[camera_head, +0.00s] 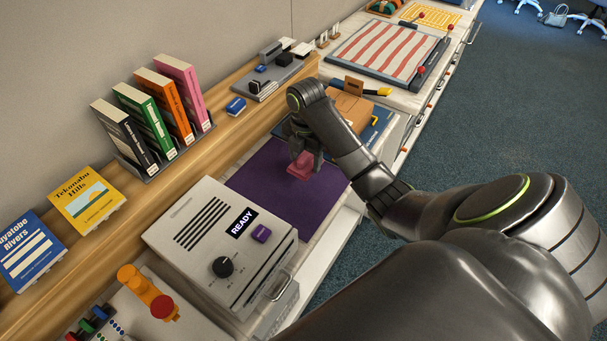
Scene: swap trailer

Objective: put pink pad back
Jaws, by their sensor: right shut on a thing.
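A small pink pad (300,167) is in my right gripper (303,155), over the far part of the purple mat (282,190). The gripper is shut on the pad from above and hides part of it. I cannot tell whether the pad touches the mat. My left gripper is not in view.
A grey box (205,215) with a READY display, a dark knob and a purple button stands nearer, at the mat's left. Books (160,115) stand on the wooden ledge behind. A dark blue board (375,128) and a striped cloth (385,47) lie farther along the counter.

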